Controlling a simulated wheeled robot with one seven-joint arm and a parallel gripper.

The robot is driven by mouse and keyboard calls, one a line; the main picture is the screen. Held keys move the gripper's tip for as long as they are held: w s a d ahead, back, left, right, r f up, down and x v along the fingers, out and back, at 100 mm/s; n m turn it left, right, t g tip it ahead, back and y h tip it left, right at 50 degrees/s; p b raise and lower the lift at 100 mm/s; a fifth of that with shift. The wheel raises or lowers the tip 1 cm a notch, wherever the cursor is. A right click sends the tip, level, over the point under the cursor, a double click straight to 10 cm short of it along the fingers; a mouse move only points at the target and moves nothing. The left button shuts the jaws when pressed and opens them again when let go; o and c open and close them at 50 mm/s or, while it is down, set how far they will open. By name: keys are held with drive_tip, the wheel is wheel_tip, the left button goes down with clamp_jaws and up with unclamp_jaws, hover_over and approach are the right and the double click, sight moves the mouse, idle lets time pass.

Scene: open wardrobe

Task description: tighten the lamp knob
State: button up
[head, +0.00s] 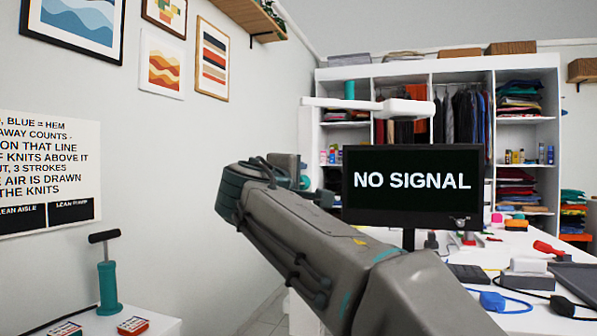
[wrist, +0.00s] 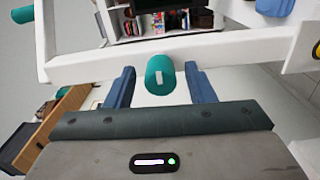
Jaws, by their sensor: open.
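In the wrist view a teal knob (wrist: 160,76) with a small pale mark on its end sits at the white lamp arm (wrist: 235,48). My gripper (wrist: 159,70) is open, with one blue finger on each side of the knob and a visible gap on both sides. It is not closed on the knob. In the head view the white lamp arm (head: 335,103) runs above a monitor. My own arm mostly hides my gripper there.
The monitor (head: 411,187) reading NO SIGNAL stands just right of my wrist. The white desk (head: 505,250) at right holds tools, cables and a keyboard. An open wardrobe (head: 480,75) with clothes stands behind. A teal hand pump (head: 108,285) stands at lower left.

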drive_tip(key=n+p, duration=0.2)
drive_tip(key=n, duration=0.1)
drive_tip(key=n+p, duration=0.2)
drive_tip(key=shift+r+n+p, duration=0.2)
drive_tip(key=shift+n+p, duration=0.1)
drive_tip(key=shift+n, duration=0.1)
drive_tip(key=n+p, duration=0.3)
drive_tip(key=shift+n, duration=0.3)
drive_tip(key=shift+f+n+p, duration=0.2)
drive_tip(key=shift+n+p, duration=0.15)
drive_tip(key=shift+n, duration=0.05)
clamp_jaws()
drive_tip(key=shift+f+m+b, duration=0.1)
drive_tip(key=shift+m+b, duration=0.2)
drive_tip(key=shift+b, duration=0.15)
